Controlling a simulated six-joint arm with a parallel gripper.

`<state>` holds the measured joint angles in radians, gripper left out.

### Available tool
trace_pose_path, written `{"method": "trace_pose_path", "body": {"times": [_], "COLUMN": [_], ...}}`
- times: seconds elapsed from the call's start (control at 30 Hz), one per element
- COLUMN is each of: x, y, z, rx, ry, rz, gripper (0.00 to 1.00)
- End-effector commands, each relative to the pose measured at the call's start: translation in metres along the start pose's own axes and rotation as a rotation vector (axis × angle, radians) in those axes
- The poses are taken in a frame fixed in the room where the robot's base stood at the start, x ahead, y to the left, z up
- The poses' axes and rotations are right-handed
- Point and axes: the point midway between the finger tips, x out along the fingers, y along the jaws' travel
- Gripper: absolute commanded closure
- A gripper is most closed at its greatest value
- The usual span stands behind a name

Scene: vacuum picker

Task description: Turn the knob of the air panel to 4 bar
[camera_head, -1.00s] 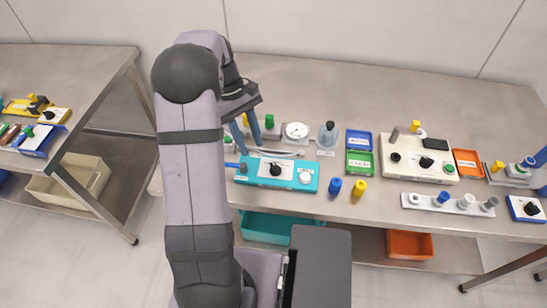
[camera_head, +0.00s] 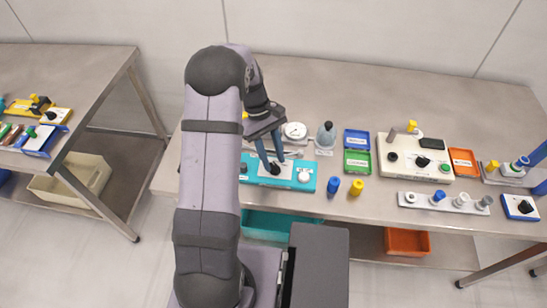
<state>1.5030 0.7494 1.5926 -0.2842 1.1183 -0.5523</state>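A teal panel (camera_head: 255,178) lies near the front edge of the table, left of the middle, and I take it to be the air panel. It carries a black knob (camera_head: 275,170) and a white round part (camera_head: 304,177) to its right. A white round gauge (camera_head: 295,130) stands behind it. My gripper (camera_head: 275,164) points down at the black knob, with its two blue-grey fingers apart. The fingertips are at the knob and partly cover it. I cannot tell whether they touch it. The knob's setting and the gauge reading are too small to read.
A grey bottle-like part (camera_head: 326,135), a blue tray (camera_head: 357,139) and a green tray (camera_head: 357,162) are to the right. A blue cylinder (camera_head: 333,185) and a yellow one (camera_head: 356,187) stand at the front. A cream panel (camera_head: 400,170) is further right.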

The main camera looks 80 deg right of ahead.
Motion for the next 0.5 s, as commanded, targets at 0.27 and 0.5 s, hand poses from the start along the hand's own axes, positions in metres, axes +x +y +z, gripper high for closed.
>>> {"method": "trace_pose_path", "body": {"times": [0.27,0.5], "x": [0.0126,0.0127], "y": [-0.0003,-0.0003], "z": [0.0004,0.0001], "rx": [0.000,0.000], "ry": [0.000,0.000], "rz": [-0.001,-0.001], "gripper": [0.69,0.78]}}
